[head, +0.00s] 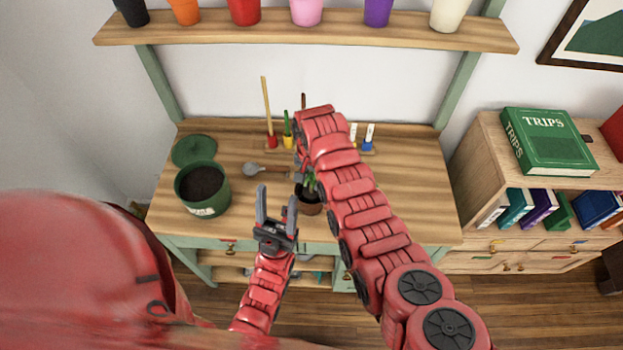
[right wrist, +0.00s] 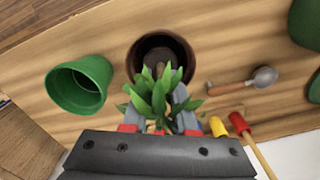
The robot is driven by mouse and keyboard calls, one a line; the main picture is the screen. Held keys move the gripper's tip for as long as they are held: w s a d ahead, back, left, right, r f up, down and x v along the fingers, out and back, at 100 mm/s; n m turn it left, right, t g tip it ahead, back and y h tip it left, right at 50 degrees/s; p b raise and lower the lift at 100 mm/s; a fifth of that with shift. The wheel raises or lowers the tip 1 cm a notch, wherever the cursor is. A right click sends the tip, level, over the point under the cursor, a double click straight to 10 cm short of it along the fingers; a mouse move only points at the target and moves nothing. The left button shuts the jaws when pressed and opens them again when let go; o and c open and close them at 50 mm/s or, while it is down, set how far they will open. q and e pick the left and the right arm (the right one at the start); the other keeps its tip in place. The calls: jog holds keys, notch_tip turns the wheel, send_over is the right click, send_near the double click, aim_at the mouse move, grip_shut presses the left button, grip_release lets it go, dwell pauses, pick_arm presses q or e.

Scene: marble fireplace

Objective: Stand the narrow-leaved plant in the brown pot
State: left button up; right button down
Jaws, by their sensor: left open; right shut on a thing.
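The narrow-leaved plant (right wrist: 152,98) is a tuft of green leaves, held between the fingers of my right gripper (right wrist: 163,95). The brown pot (right wrist: 140,58) stands on the bench close by the plant in the right wrist view. The leaves overlap its rim there, and I cannot tell whether the roots are inside it. In the head view the brown pot (head: 310,208) and some leaves (head: 309,181) show beside my right arm, which hides the rest. My left gripper (head: 276,205) is open and empty, left of the brown pot.
A trowel (head: 259,170) lies between. Upright tools (head: 270,125) stand behind. The bench's right side is clear (head: 415,190).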

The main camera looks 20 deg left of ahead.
jog(key=c, duration=0.7)
grip_release()
jog(key=shift+f, duration=0.1)
